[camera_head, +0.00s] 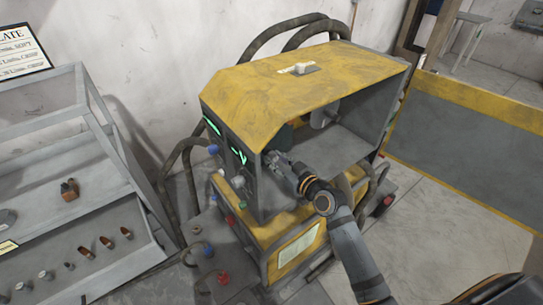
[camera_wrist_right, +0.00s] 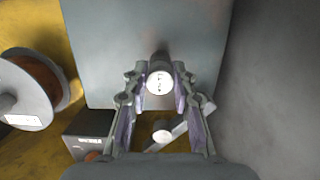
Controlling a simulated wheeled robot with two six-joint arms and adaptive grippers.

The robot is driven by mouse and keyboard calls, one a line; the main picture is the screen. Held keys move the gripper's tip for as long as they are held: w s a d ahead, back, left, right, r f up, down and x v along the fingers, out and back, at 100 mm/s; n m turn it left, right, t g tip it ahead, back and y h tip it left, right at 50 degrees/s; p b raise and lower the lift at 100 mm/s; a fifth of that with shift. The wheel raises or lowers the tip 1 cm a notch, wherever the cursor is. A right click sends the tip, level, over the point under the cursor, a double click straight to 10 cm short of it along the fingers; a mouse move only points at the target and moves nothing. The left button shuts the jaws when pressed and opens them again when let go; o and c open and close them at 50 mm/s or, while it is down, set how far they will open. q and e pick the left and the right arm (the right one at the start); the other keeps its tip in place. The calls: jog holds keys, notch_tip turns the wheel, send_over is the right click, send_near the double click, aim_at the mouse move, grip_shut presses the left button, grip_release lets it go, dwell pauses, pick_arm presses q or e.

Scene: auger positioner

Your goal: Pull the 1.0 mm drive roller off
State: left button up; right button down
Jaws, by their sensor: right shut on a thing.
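The drive roller (camera_wrist_right: 159,83) is a small round part with a white face and dark marks too small to read, in front of a grey panel in the right wrist view. My right gripper (camera_wrist_right: 158,74) is shut on it, one finger on each side. In the head view my right gripper (camera_head: 274,160) reaches into the open side of the yellow and grey machine (camera_head: 320,88), near its front panel. The roller cannot be made out there. Whether it still sits on its shaft is hidden. My left gripper is not in view.
Below the roller are a small white-ended cylinder (camera_wrist_right: 162,133) on a grey lever and a dark box (camera_wrist_right: 88,137). A wire spool (camera_wrist_right: 27,88) stands to the left. A grey rack (camera_head: 60,215) with several small parts stands left of the machine; hoses (camera_head: 187,160) run between.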

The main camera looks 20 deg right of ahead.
jog(key=shift+f+p+v, duration=0.15)
jog(key=shift+f+v, duration=0.05)
jog(key=shift+v, duration=1.1)
jog(key=shift+f+p+v, duration=0.15)
jog(key=shift+f+v, duration=0.05)
jog(key=shift+v, duration=1.1)
